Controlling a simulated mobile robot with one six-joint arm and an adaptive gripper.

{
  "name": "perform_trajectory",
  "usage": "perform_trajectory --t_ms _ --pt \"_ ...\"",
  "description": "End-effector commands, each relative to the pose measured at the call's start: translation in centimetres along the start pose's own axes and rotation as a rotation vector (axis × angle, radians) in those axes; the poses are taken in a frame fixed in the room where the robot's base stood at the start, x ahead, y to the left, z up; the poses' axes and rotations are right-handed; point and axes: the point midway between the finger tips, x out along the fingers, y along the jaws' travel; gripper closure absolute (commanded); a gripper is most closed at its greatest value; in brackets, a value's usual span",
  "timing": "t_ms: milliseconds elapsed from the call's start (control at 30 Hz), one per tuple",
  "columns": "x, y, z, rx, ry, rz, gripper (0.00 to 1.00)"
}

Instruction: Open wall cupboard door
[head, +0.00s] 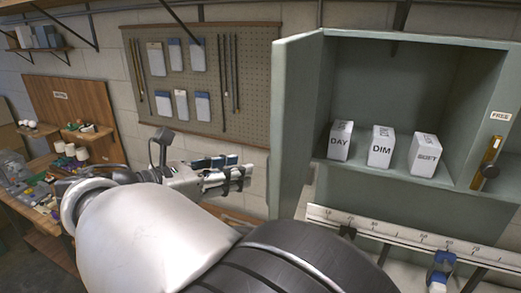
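The green wall cupboard (395,188) is at the right in the head view. Its door (293,125) stands swung out at the cupboard's left side, so the inside shows. Three white boxes stand on its shelf: a DAY box (340,141), a DIM box (380,147) and a box with an unclear label (424,155). My gripper (236,171) is left of the door and appears apart from it. Nothing is visibly held in it. Its fingers are seen from the side, so the gap between them is unclear.
A pegboard (255,80) with cards and rods hangs behind my gripper. A brass piece with a dark knob (488,171) is at the cupboard's right under a FREE label. A marked rail (420,237) runs below the cupboard. A cluttered bench (45,228) is at the left.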

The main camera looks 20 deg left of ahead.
Motion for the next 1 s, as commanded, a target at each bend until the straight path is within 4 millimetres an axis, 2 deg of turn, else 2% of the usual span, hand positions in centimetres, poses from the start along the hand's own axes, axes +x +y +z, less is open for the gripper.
perform_trajectory --t_ms 1000 --pt "-5.2 4.9 -1.2 -0.001 0.000 0.001 0.69"
